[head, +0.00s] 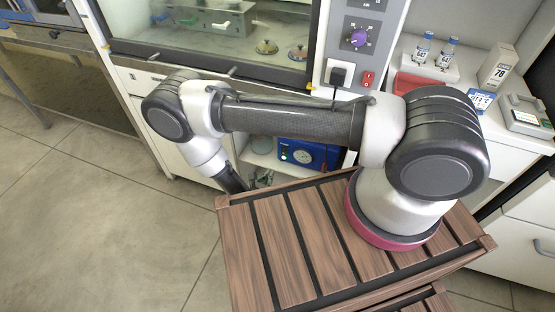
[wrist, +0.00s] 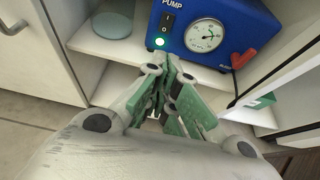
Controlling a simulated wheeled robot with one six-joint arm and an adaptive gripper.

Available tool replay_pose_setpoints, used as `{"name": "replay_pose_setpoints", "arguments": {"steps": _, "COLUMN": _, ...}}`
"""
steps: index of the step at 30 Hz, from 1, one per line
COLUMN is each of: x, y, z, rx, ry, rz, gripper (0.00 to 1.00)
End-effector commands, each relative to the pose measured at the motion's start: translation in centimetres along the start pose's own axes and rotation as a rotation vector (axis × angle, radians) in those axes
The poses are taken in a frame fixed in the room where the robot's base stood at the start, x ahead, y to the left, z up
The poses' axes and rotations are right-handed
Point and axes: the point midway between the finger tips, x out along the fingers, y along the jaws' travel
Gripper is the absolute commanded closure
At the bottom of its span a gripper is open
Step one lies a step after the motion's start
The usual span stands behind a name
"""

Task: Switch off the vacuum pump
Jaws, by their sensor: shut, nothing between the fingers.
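The blue vacuum pump (wrist: 228,18) stands on a shelf in an open cabinet, with "PUMP" lettering, a round gauge (wrist: 203,35) and a lit green lamp (wrist: 159,43). Its black rocker switch (wrist: 167,22) is on the front left, above the lamp. In the head view the pump (head: 318,154) shows behind my arm. My gripper (wrist: 172,62) is shut and empty, its fingertips just below the lamp and switch in the picture. I cannot tell whether they touch the pump.
A round glass dish (wrist: 112,24) sits on the shelf at left. A red switch (head: 368,79) and plug (head: 340,72) are above the cabinet.

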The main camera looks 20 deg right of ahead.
Motion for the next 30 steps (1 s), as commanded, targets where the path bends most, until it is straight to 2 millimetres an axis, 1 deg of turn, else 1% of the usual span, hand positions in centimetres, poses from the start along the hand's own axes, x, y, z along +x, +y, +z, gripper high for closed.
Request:
{"name": "replay_pose_setpoints", "arguments": {"steps": 7, "x": 0.4, "y": 0.0, "z": 0.0, "rx": 0.0, "ry": 0.0, "rz": -0.001, "gripper": 1.0}}
{"name": "replay_pose_setpoints", "arguments": {"steps": 11, "x": 1.8, "y": -0.1, "z": 0.0, "rx": 0.0, "ry": 0.0, "rz": -0.004, "gripper": 1.0}}
{"name": "replay_pose_setpoints", "arguments": {"steps": 14, "x": 3.7, "y": -0.1, "z": 0.1, "rx": 0.003, "ry": 0.0, "rz": -0.006, "gripper": 1.0}}
{"name": "replay_pose_setpoints", "arguments": {"steps": 21, "x": 9.0, "y": -0.2, "z": 0.0, "rx": 0.002, "ry": 0.0, "rz": -0.006, "gripper": 1.0}}
{"name": "replay_pose_setpoints", "arguments": {"steps": 24, "x": 10.8, "y": -0.1, "z": 0.2, "rx": 0.003, "ry": 0.0, "rz": -0.005, "gripper": 1.0}}
{"name": "replay_pose_setpoints", "arguments": {"steps": 27, "x": 12.2, "y": -0.1, "z": 0.7, "rx": 0.003, "ry": -0.001, "rz": -0.003, "gripper": 1.0}}
{"name": "replay_pose_setpoints", "arguments": {"steps": 30, "x": 13.2, "y": 0.0, "z": 0.9, "rx": 0.001, "ry": 0.0, "rz": -0.002, "gripper": 1.0}}
